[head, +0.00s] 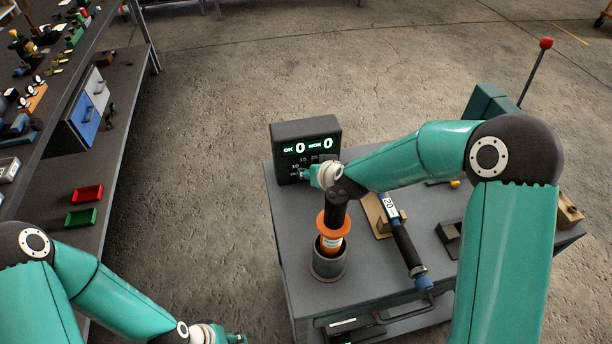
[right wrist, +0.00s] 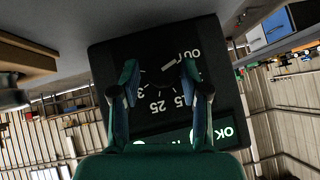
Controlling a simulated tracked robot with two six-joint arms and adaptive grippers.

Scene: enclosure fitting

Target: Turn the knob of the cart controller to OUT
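The cart controller (head: 305,148) is a dark box standing at the far left corner of the grey cart, its lit display reading OK 0 and NOK 0. In the right wrist view its face (right wrist: 112,50) appears upside down, with a dial marked OUT and numbers such as 25. The dark knob (right wrist: 155,72) hardly stands out; a short white line beside it slants toward OUT. My right gripper (right wrist: 161,72) is open, its fingers apart on either side of the dial; contact is unclear. My left gripper (head: 232,338) is cut off at the bottom edge.
On the cart (head: 296,262) stand an orange and black tool (head: 333,228) in a grey cup and a long black tool (head: 402,240) on a wooden rest. Left is a bench with red (head: 87,194) and green (head: 81,217) trays. Open floor lies between.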

